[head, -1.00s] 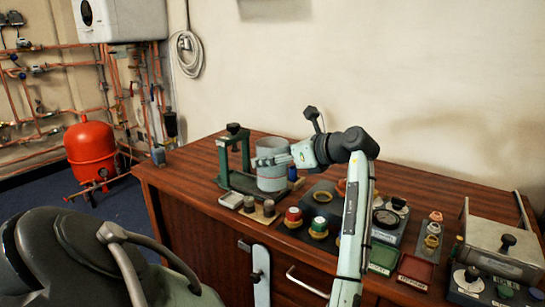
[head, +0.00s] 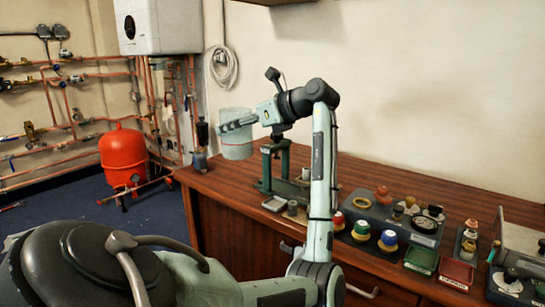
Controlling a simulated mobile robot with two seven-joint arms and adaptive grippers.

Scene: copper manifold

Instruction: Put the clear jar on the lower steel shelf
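The clear jar (head: 237,148) is a pale, see-through cylinder. It is in the air, upright or nearly so, above the far left end of the wooden bench, just left of the green stand. My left gripper (head: 237,124) points left and is shut on the jar near its upper part. The far finger is partly hidden. My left forearm rises from the bottom middle of the view. My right gripper is not in view. I cannot make out the lower steel shelf; only the underside of something wall-mounted (head: 275,2) shows at the top edge.
The wooden bench (head: 390,170) carries a green stand (head: 266,170), colored spools (head: 362,230), a grey gauge unit (head: 425,222), green and red trays (head: 456,272) and a metal box. A red tank (head: 123,160) and copper pipes stand at left. The bench's back strip is clear.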

